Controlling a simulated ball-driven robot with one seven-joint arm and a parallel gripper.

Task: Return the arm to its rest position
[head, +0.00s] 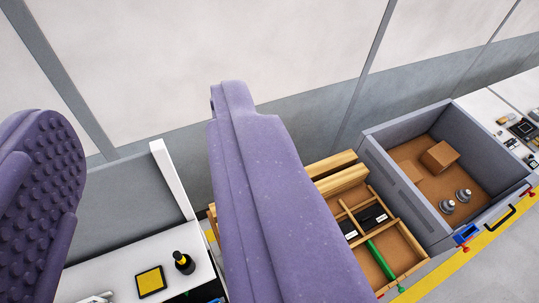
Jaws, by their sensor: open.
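My gripper (138,110) fills much of the head view. Its two purple fingers stand wide apart, one at the left edge with its studded pad showing, the other across the middle. Nothing is held between them. The fingers point up toward the pale wall. The rest of my arm does not show, so its pose cannot be told. No wheel can be made out.
A white worktop (120,262) at lower left bears a black bottle (183,263) and a yellow square (151,281). A wooden tray (403,236) stands right of the middle finger. Beyond it is a grey crate (378,165) holding a brown box (439,157).

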